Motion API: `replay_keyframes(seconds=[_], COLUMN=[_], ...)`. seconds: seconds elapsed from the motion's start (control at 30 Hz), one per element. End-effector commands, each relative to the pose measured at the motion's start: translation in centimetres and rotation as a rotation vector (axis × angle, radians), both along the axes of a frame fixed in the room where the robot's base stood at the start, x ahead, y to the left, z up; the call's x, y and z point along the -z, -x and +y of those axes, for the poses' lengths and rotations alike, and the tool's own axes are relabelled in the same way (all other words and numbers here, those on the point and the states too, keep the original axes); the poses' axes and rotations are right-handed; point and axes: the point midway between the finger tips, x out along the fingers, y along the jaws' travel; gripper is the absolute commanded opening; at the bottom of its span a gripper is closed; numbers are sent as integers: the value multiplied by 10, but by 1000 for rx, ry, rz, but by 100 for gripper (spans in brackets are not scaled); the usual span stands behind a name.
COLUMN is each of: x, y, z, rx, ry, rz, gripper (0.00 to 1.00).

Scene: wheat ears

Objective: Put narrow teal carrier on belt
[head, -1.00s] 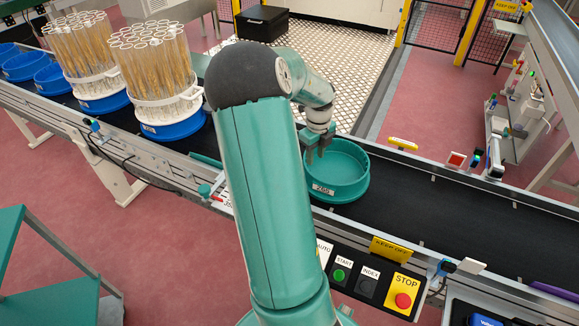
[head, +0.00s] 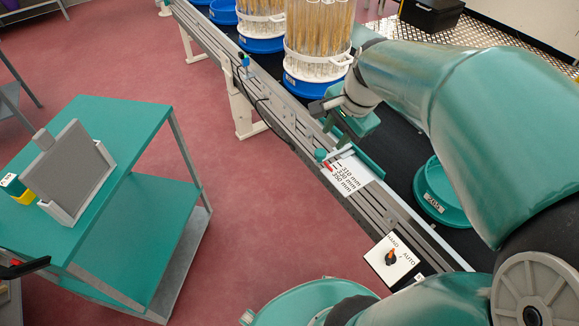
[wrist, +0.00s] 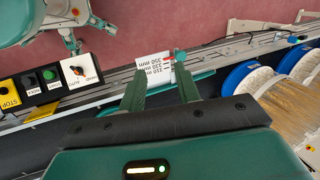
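The teal carrier (head: 433,195), a round tray with a white number label, sits on the black belt in the head view. My arm covers its right part. My gripper (head: 338,138) is away from it, over the near guide rail by a white width scale (head: 347,180). In the wrist view my gripper (wrist: 160,84) has its two fingers apart, with nothing seen held between them. The scale (wrist: 155,69), marked 310, 330 and 350 mm, lies beyond the fingertips. A small teal knob (wrist: 180,54) with a red pointer is near the right fingertip.
Blue carriers (head: 312,88) with racks of wheat tubes stand upstream on the belt. A HAND/AUTO switch panel (head: 393,262) is on the near rail. A teal cart (head: 95,190) with a grey panel stands at left. The red floor between cart and conveyor is clear.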

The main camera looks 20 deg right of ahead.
Motion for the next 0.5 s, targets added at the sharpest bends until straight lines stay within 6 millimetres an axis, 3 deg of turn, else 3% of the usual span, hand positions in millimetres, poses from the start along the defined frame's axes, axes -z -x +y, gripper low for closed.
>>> replay_keyframes(seconds=[0.03,0.1,0.23,0.33,0.5], x=[-11,-20,-33,-38,-40], y=[7,18,43,63,82], z=[24,53,100,125,145], rx=[-142,-348,-719,-959,-1187], ry=[48,126,292,419,556], rz=[-35,-74,-142,-181,-207], gripper=[33,33,33,33,33])
